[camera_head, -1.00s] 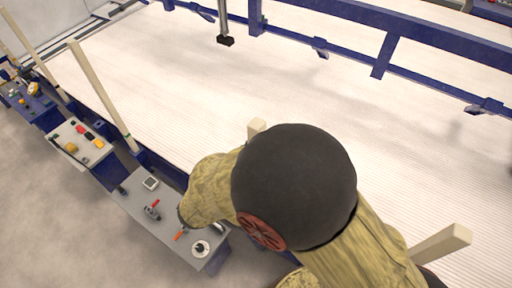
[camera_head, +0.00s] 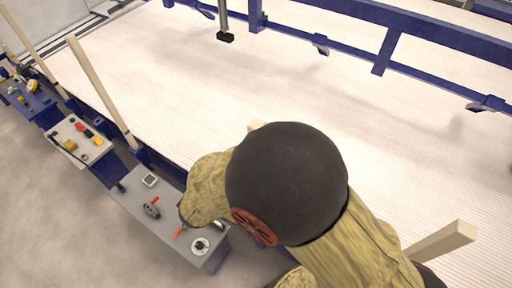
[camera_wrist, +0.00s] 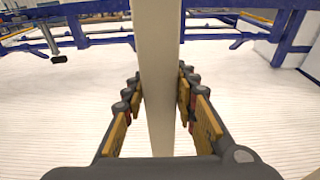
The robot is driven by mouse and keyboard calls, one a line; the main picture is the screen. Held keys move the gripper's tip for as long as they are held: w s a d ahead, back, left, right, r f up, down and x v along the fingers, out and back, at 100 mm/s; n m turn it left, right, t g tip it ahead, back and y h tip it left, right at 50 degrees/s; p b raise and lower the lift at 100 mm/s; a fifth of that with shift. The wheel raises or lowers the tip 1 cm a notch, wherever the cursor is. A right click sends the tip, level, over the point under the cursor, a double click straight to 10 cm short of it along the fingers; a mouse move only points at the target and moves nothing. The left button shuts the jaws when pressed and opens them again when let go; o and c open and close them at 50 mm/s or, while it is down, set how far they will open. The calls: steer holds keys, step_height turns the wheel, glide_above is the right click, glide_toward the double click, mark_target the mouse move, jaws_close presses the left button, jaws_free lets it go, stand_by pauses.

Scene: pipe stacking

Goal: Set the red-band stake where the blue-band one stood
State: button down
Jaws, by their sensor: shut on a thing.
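In the wrist view my gripper (camera_wrist: 160,84) is shut on a pale, square-sided stake (camera_wrist: 158,125), with a finger on each side. The stake runs upright through the picture; no colour band shows on it, and both its ends are out of view. In the head view my arm hides the gripper.
A grey control panel (camera_head: 158,222) with knobs and switches lies beside my arm, and a second panel (camera_head: 75,150) stands farther left. The broad white ribbed bed (camera_head: 340,105) is largely clear. Blue rails (camera_head: 390,50) run along its far side.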

steer(key=c, duration=1.7)
jaws_free()
steer(key=shift+r, duration=0.1)
steer(key=o, duration=0.4)
steer(key=shift+c, duration=0.2)
steer(key=shift+s, duration=0.1)
steer(key=v, duration=1.2)
